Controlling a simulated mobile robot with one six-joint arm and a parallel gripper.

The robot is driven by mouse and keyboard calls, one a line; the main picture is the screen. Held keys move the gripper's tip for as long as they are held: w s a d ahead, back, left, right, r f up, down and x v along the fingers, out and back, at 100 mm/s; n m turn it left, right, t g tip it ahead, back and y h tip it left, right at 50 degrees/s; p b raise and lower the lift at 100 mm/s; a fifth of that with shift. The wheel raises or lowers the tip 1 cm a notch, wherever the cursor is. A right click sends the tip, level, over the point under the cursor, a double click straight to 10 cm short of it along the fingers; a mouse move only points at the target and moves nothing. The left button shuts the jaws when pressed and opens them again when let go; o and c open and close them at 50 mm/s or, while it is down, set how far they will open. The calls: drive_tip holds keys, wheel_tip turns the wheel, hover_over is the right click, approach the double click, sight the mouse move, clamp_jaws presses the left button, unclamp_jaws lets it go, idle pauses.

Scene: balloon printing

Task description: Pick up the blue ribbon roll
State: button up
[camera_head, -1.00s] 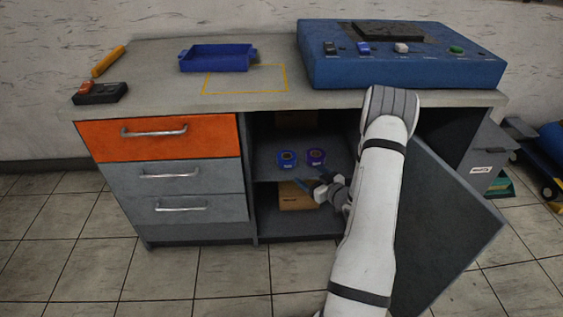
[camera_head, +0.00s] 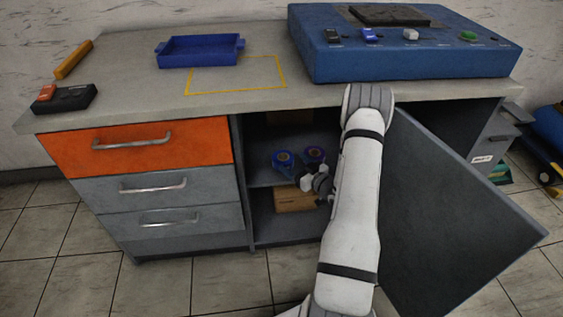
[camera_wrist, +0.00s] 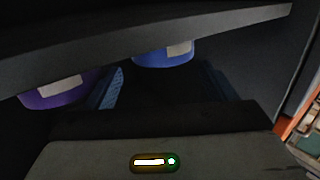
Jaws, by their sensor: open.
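The blue ribbon roll (camera_head: 283,160) stands on the upper shelf of the open cabinet, left of a purple ribbon roll (camera_head: 314,157). My gripper (camera_head: 299,174) is open, just in front of the rolls and low against them in the head view. In the wrist view, the blue roll (camera_wrist: 163,54) shows beyond my open fingers (camera_wrist: 166,88), with a pale label on its side. The purple roll (camera_wrist: 58,92) is at the left, outside the left finger. A dark slanting surface hides part of both rolls in the wrist view. Nothing is visible between the fingers.
A cardboard box (camera_head: 297,198) sits on the cabinet's lower level. The open grey door (camera_head: 450,210) stands right of my arm. The orange drawer (camera_head: 140,147) is at the left. A blue tray (camera_head: 200,52) and blue machine (camera_head: 400,60) are on the worktop (camera_head: 130,85).

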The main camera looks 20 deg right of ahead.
sight(291, 163)
drive_tip(key=w, duration=0.1)
drive_tip(key=w+a+b, duration=0.1)
drive_tip(key=w+f, duration=0.1)
drive_tip(key=shift+w+a+f, duration=0.1)
drive_tip(key=shift+w+a, duration=0.2)
drive_tip(key=shift+w, duration=0.4)
drive_tip(key=shift+c, duration=0.5)
drive_tip(key=c, duration=0.5)
drive_tip(key=shift+c, duration=0.2)
